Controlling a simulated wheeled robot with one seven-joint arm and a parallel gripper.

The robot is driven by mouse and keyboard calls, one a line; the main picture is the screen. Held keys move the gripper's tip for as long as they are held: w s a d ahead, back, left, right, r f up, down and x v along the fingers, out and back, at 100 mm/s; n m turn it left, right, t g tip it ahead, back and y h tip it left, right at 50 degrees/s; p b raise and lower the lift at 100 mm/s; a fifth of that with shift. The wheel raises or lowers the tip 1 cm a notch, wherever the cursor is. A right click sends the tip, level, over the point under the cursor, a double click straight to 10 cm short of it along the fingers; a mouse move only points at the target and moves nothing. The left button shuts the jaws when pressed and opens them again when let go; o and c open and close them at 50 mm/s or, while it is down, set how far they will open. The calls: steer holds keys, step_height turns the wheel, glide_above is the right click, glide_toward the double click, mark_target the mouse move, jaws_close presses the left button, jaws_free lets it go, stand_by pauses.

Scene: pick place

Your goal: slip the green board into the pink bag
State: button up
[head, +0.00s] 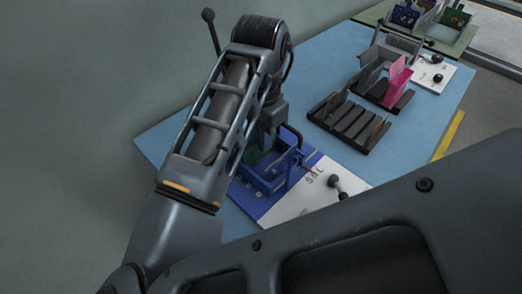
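The pink bag (397,82) stands upright in a dark rack on the blue table, right of centre. A green piece (254,157), probably the green board, shows in part inside a blue open-framed fixture (272,181). My gripper (268,146) points down into the fixture, close to the green piece. Its fingers are hidden by the fixture and my arm, so I cannot tell whether it is open or shut or touches the green piece.
A dark slotted rack (350,123) stands between the fixture and the bag. Grey upright plates (371,72) stand beside the bag. A white panel with a black knob (335,182) adjoins the fixture. A green mat with several boards (428,20) lies at the far right.

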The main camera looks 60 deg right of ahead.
jaws_close()
steer(key=shift+r, duration=0.1)
steer(key=shift+r+p, duration=3)
steer(key=shift+r, duration=0.4)
